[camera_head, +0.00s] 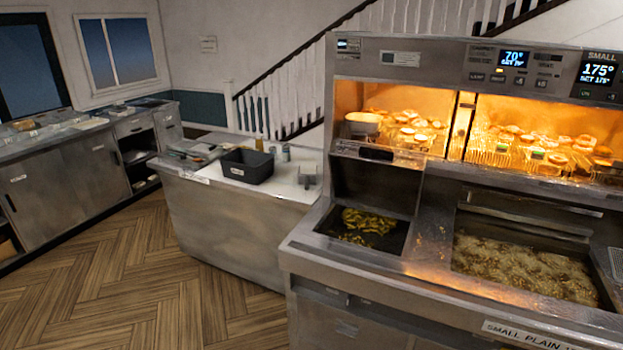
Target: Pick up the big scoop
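I cannot pick out the big scoop for certain. Some utensils, too small to make out, lie on the left end of the middle counter (240,205). A pale, box-like item (363,120) sits at the left end of the lit warming shelf; I cannot tell what it is. Neither of my grippers is in view.
A black tub (247,167) stands on the middle counter. The wooden floor (110,285) at left is clear.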

